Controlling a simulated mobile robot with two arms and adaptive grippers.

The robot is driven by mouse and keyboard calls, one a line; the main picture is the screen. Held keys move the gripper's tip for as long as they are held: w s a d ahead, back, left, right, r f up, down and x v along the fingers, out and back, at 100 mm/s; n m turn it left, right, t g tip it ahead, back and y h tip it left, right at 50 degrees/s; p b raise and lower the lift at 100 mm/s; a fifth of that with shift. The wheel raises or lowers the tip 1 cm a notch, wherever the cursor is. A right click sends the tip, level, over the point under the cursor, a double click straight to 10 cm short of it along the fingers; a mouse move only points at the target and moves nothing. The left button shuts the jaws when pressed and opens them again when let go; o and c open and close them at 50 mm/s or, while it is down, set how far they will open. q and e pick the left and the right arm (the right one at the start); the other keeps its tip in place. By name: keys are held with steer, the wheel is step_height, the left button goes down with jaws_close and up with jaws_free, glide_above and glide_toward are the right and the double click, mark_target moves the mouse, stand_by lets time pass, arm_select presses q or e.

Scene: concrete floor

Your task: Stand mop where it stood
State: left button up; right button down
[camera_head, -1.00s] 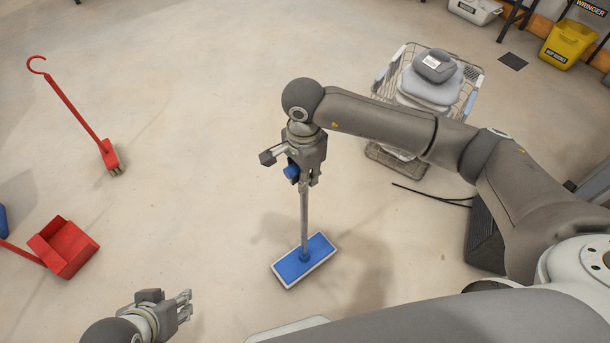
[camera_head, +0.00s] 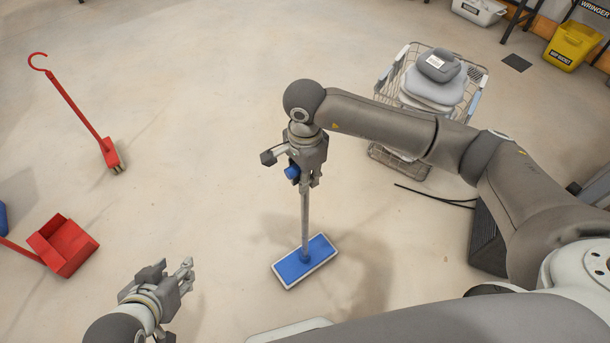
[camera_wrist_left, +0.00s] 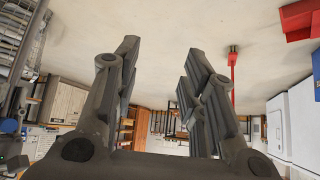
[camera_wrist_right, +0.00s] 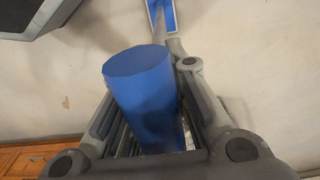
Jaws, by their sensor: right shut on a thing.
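The mop has a grey pole (camera_head: 305,215), a blue grip end (camera_head: 291,172) and a flat blue head with a pale edge (camera_head: 305,262). It looks about upright, with its head at the floor; I cannot tell whether it touches. My right gripper (camera_head: 308,180) is shut on the mop near its top. In the right wrist view the blue grip (camera_wrist_right: 145,95) stands between the fingers, with the head (camera_wrist_right: 168,14) beyond. My left gripper (camera_head: 188,275) is open and empty, low and left of the mop; its spread fingers show in the left wrist view (camera_wrist_left: 160,80).
A red broom (camera_head: 80,108) and a red dustpan (camera_head: 64,246) are at the left. A wire basket with grey items (camera_head: 386,153) stands behind my right arm. A dark cable (camera_head: 430,195) lies right of the mop. The floor between broom and mop is clear.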

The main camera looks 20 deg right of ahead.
arm_select(q)
steer(key=shift+w+d+r, duration=0.2)
steer(key=shift+w+r, duration=0.15)
steer(key=shift+w, duration=0.2)
stand_by(0.4)
steer(key=shift+w+r+t, duration=0.15)
steer(key=shift+w+t, duration=0.1)
steer(key=shift+t, duration=0.15)
steer(key=shift+w+d+r, duration=0.15)
steer(key=shift+w+r, duration=0.1)
steer(key=shift+w, duration=0.1)
steer(key=shift+w+b, duration=0.1)
steer(key=shift+b, duration=0.2)
steer(key=shift+w+d+r+t+h, duration=0.1)
steer(key=shift+w+r+t+h, duration=0.05)
steer(key=shift+t+h, duration=0.2)
steer(key=shift+w+d+r+t, duration=0.25)
steer(key=shift+w+r+t, duration=0.2)
steer(key=shift+w+r, duration=0.1)
steer(key=shift+w+d+r, duration=0.1)
steer(key=shift+w+r, duration=0.05)
